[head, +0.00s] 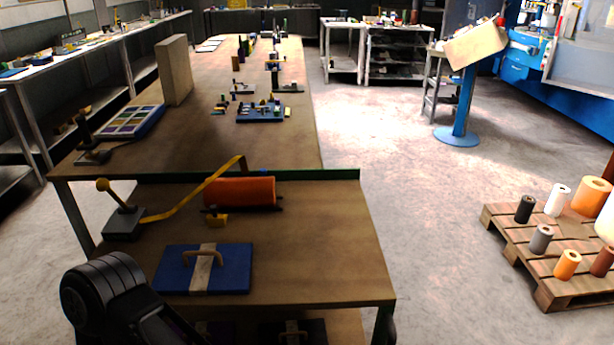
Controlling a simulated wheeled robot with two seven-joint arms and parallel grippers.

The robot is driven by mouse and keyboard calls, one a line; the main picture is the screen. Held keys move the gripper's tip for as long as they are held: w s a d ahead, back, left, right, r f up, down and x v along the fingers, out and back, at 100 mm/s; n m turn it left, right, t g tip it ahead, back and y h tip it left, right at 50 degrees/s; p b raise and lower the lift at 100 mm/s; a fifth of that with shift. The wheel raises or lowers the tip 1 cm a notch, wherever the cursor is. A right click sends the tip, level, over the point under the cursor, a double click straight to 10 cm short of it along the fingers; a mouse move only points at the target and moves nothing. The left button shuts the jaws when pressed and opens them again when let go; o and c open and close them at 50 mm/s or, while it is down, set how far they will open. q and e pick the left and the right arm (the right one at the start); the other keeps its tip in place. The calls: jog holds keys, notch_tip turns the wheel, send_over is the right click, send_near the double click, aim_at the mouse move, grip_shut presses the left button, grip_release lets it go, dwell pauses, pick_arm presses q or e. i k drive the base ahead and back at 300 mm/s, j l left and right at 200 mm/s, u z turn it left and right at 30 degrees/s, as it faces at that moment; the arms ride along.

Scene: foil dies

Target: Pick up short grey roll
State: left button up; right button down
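The short grey roll (541,239) stands upright on a wooden pallet (545,292) on the floor at the right. It is near the pallet's left side, with a dark roll (524,209) behind it and a small orange roll (567,264) in front to its right. Its hollow core shows at the top. A black link of my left arm shows at the bottom left, over the near bench. Neither gripper is in view, and nothing of mine touches the grey roll.
A white roll (558,200), a large orange roll (592,195) and a brown roll (602,262) share the pallet. The near bench (330,240) holds an orange cylinder (240,192) and a blue handled plate (230,276). Clear concrete floor (430,220) lies between bench and pallet.

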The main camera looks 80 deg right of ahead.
aim_at(543, 235)
jog(key=z, duration=4)
